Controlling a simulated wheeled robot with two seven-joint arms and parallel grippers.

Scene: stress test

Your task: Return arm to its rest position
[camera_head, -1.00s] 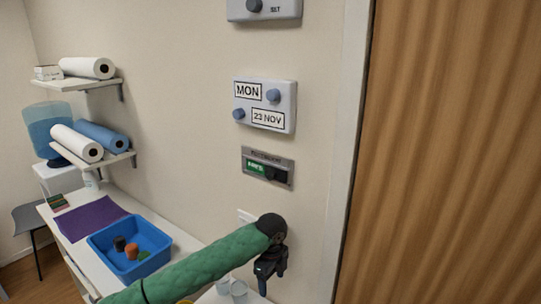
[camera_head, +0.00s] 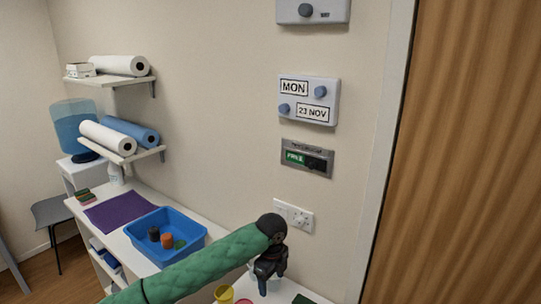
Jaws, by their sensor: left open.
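My left arm, in a green quilted sleeve, reaches in from the bottom left in the head view. My left gripper (camera_head: 264,283) hangs from its dark wrist and points down, open, with nothing seen between its fingers. It is in front of the wall, over the near end of the white counter. A clear cup partly shows behind it. My right gripper is not in view.
A blue tray (camera_head: 199,233) with small tubs stands on the counter (camera_head: 112,236), beside a purple mat (camera_head: 121,210). A yellow cup (camera_head: 224,293) is below the arm. A socket (camera_head: 293,216), a sliding sign (camera_head: 307,158) and a calendar (camera_head: 309,100) are on the wall. A wooden door (camera_head: 470,150) fills the right.

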